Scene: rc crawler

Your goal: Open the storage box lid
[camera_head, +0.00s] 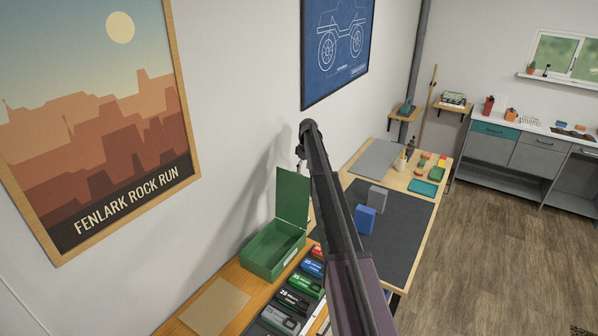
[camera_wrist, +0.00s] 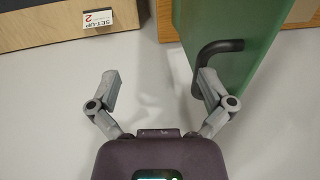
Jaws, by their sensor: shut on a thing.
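The green storage box (camera_head: 273,253) stands on the wooden bench against the wall. Its lid (camera_head: 293,197) is raised, roughly upright, and the inside is open to view. In the wrist view the lid (camera_wrist: 225,30) fills the upper right, with a dark bent handle (camera_wrist: 212,50) on its face. My gripper (camera_wrist: 160,88) is at the handle, which lies against the inner side of the right finger. The fingers look wide apart, and the left one shows no visible contact. In the head view my gripper (camera_head: 303,162) is just above the lid's top edge, partly hidden by my arm.
Several coloured cases (camera_head: 293,300) lie in front of the box. A blue block (camera_head: 365,219) and a grey block (camera_head: 377,197) stand on a dark mat (camera_head: 402,225) to the right. A framed poster (camera_head: 95,120) hangs on the wall close by. The floor (camera_head: 500,240) at right is clear.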

